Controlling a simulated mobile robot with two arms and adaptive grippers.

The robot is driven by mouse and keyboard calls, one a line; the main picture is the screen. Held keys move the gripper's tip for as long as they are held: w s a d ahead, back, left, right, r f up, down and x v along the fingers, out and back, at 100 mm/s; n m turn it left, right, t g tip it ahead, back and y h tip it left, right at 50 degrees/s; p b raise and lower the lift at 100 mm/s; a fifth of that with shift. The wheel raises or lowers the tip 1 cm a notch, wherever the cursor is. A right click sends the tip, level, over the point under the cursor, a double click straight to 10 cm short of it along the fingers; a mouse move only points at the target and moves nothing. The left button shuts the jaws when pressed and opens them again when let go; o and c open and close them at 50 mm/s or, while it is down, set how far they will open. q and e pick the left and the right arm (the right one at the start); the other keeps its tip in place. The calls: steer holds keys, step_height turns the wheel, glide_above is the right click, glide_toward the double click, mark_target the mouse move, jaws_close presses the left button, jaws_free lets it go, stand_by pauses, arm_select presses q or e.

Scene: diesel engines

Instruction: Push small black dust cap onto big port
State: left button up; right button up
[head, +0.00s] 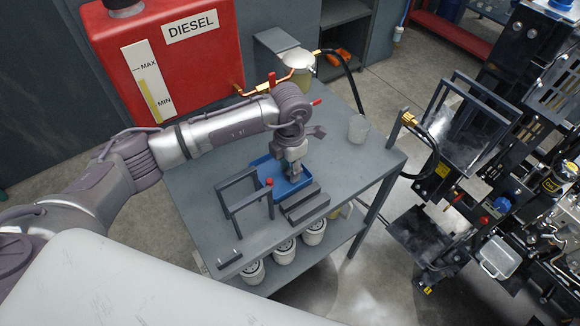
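My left gripper (293,170) points down over the blue tray (265,165) on the grey workbench. It hides part of the tray, and its fingers are too small to tell open from shut. I cannot make out a small black dust cap; the tray's contents are mostly hidden behind the gripper. The engine (540,90) stands at the right, dark and crowded with parts. I cannot tell which of its openings is the big port. My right gripper is not in view.
The workbench (350,185) carries a dark frame (238,190) with a red knob, dark grey blocks (300,203) and a whitish cup (358,128). A red diesel tank (165,50) stands behind. A black hose (350,75) arches over the back. White filters (283,250) sit on the lower shelf.

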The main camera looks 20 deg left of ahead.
mark_target(289, 171)
arm_select(q)
jaws_close()
steer(key=shift+r+p, duration=1.5)
steer(key=shift+r, duration=1)
steer(key=shift+a, duration=0.1)
